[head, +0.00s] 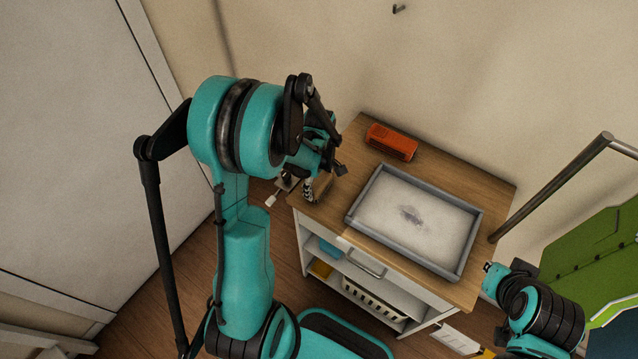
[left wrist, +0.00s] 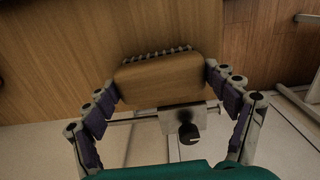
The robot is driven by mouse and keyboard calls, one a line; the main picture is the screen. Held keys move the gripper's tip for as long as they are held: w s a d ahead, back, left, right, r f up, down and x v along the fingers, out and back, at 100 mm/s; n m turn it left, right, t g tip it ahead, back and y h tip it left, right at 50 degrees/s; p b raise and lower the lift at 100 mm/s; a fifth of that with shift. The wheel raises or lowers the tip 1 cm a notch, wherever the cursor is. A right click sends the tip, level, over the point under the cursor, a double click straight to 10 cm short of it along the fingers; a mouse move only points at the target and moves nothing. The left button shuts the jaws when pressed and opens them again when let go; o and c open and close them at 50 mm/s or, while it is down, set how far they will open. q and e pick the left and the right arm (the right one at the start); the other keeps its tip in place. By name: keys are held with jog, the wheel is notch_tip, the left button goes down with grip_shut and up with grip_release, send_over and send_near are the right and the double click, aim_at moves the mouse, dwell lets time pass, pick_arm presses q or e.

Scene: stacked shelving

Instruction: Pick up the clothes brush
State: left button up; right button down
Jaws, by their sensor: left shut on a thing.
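The clothes brush (left wrist: 160,80) shows in the left wrist view as a wooden block with a row of dark bristles along its far edge. My left gripper (left wrist: 161,84) is shut on it, with one finger at each end of the block. In the head view the left gripper (head: 312,186) is at the left corner of the wooden cabinet top, and the brush (head: 322,188) is partly hidden by the gripper and arm. I cannot tell whether the brush touches the top. My right arm shows at the lower right, but its gripper is not visible.
On the cabinet top (head: 358,133) lie an orange block-like object (head: 391,142) and a grey-rimmed tray (head: 361,221). A wall stands behind. A metal rail (head: 550,187) and green panel (head: 590,250) are at the right. Shelves below hold a white basket (head: 370,299).

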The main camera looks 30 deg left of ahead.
aim_at(322, 183)
pick_arm(q)
jog(key=shift+r, duration=0.5)
jog(key=r+p, duration=0.1)
jog(key=r, duration=0.1)
jog(key=d+r, duration=0.1)
jog(key=r, duration=0.1)
jog(key=shift+s+p, duration=0.1)
jog(key=shift+p, duration=0.3)
jog(key=s+d+r+p, duration=0.2)
jog(key=d+r, duration=0.4)
jog(key=d, duration=0.4)
jog(key=shift+s+d, duration=0.15)
jog(key=shift+s, duration=0.2)
jog(key=o, duration=0.3)
jog(key=shift+c, duration=0.5)
